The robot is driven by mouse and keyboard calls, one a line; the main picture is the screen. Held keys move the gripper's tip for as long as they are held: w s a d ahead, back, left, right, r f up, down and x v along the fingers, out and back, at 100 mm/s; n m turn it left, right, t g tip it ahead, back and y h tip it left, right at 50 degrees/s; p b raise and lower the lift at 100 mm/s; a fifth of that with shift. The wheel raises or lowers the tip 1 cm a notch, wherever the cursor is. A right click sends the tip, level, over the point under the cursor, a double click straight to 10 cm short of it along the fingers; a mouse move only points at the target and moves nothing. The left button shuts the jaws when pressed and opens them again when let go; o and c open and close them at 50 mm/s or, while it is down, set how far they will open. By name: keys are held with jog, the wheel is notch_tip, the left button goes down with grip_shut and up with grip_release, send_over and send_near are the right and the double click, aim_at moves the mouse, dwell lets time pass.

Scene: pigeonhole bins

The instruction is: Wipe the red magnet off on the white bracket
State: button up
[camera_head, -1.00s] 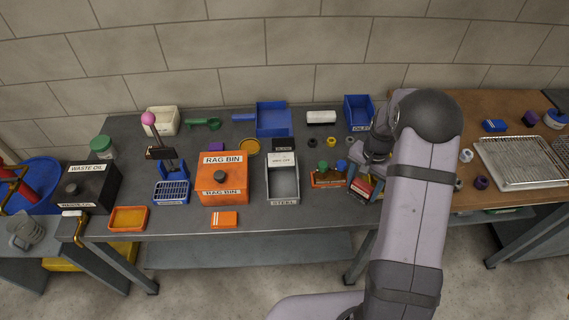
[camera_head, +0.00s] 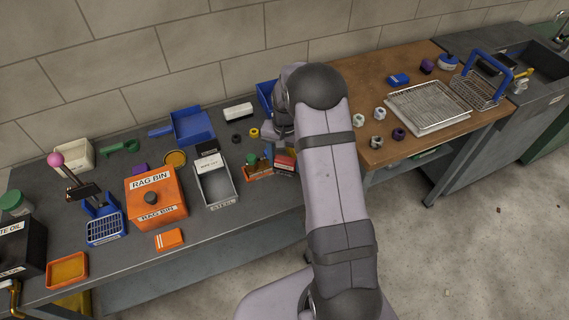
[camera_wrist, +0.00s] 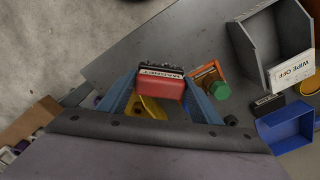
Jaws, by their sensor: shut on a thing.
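My gripper (camera_wrist: 161,92) has its blue fingers shut on the red magnet (camera_wrist: 158,84), a red block with a dark top and a white label. In the head view the magnet (camera_head: 285,163) shows just right of the small orange rack, held over the bench's right part; its exact height is unclear. The white bracket, a plate lettered "WIPE OFF" (camera_head: 208,162), stands at the back end of the grey steel bin (camera_head: 217,186), left of my gripper. In the wrist view the white plate (camera_wrist: 291,72) is at the right, apart from the magnet.
The orange rack (camera_head: 257,173) with a green cap stands between my gripper and the steel bin. The orange rag bin (camera_head: 156,197) is farther left. A blue bin (camera_head: 192,126) is behind. The wooden bench (camera_head: 362,108) with a wire tray adjoins on the right.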

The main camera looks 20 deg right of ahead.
jog(key=w+a+r+n, duration=0.1)
jog(key=w+a, duration=0.1)
jog(key=a, duration=0.1)
jog(key=w+a+r+n+p, duration=0.1)
jog(key=w+a, duration=0.2)
jog(key=w+a+r+n+p, duration=0.1)
jog(key=w+a, duration=0.2)
jog(key=shift+w+r+n, duration=0.15)
jog(key=shift+n, duration=0.15)
jog(key=w+a+r+n+p, duration=0.1)
jog(key=w+a+r+n, duration=0.1)
jog(key=a, duration=0.4)
jog(key=w+a+r+n+p, duration=0.1)
jog(key=a+r+n, duration=0.1)
jog(key=a, duration=0.5)
jog(key=shift+w+a, duration=0.15)
jog(key=shift+w, duration=0.2)
jog(key=shift+f, duration=0.2)
jog(key=b, duration=0.3)
send_over(205, 167)
jog(key=d, duration=0.2)
jog(key=shift+w+a+f, duration=0.1)
jog(key=shift+f, duration=1.3)
jog(key=shift+a+f, duration=0.1)
jog(key=shift+f, duration=1.25)
jog(key=shift+f+b, duration=0.6)
jog(key=shift+b, duration=0.05)
jog(key=shift+a, duration=0.2)
jog(key=shift+a+b, duration=0.3)
jog(key=shift+a, duration=0.3)
